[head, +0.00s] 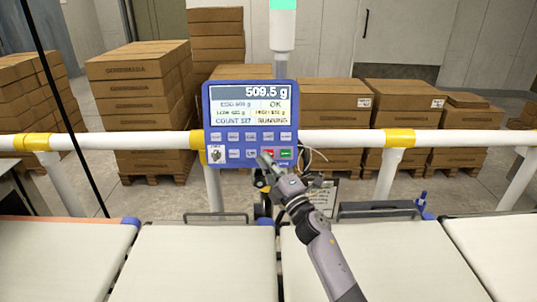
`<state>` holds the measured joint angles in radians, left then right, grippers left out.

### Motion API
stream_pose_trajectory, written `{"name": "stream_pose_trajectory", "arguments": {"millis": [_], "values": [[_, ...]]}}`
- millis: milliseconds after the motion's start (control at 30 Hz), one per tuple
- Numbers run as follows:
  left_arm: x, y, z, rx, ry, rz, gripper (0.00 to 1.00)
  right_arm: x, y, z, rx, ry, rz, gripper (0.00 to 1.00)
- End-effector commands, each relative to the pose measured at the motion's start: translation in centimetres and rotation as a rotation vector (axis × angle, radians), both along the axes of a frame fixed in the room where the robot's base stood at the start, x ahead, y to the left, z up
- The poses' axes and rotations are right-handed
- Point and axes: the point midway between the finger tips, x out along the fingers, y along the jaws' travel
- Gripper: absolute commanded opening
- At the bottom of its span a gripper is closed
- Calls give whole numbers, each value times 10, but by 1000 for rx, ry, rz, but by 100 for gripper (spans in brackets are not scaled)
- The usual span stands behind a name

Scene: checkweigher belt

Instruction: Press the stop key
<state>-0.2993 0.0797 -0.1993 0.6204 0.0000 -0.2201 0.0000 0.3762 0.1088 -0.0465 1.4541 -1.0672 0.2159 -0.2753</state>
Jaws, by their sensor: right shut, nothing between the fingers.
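The blue control panel (251,122) is mounted on the white rail. Its screen (250,105) reads 509.5 g, OK, COUNT 327 and RUNNING. Two rows of keys sit below the screen. The bottom row has a red key (269,152), partly covered by my gripper, and a green key (286,153) to its right. My right gripper (264,160) is shut and empty, with its fingertips in front of the panel's lower edge, just below and left of the red key. I cannot tell whether the tips touch the panel. My left gripper is not in view.
White conveyor belts (205,262) run along the front, with gaps between them. The white rail (335,137) with yellow clamps crosses behind them. Stacks of cardboard boxes (140,95) stand on pallets beyond it. A light column (283,35) rises behind the panel.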

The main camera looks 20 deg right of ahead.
Motion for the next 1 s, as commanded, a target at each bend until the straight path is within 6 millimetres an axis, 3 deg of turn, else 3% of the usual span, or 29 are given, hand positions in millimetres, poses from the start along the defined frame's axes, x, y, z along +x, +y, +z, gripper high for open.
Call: {"name": "stream_pose_trajectory", "arguments": {"millis": [1000], "values": [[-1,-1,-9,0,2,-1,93,10,-3,-3,0,0,0,0]]}}
